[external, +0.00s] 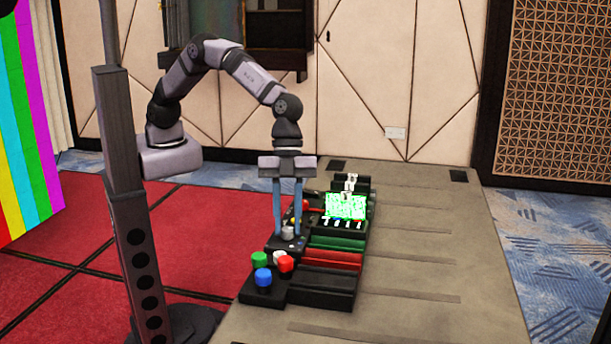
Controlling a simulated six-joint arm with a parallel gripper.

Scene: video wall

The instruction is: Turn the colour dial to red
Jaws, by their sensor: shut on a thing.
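My gripper (288,233) points straight down over the black control panel (315,285) on the table. Its two long blue fingers stand on either side of a small grey knob (288,231), which seems to be the colour dial, and are shut on it. Small coloured marks show near the knob, but they are too small to tell which one it points to.
Green, white, red and blue buttons (263,277) stand at the panel's near end. A small lit green screen (345,206) and red and green strips lie to the right of my gripper. The table (430,270) is clear on the right. A dark post (130,190) stands at left.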

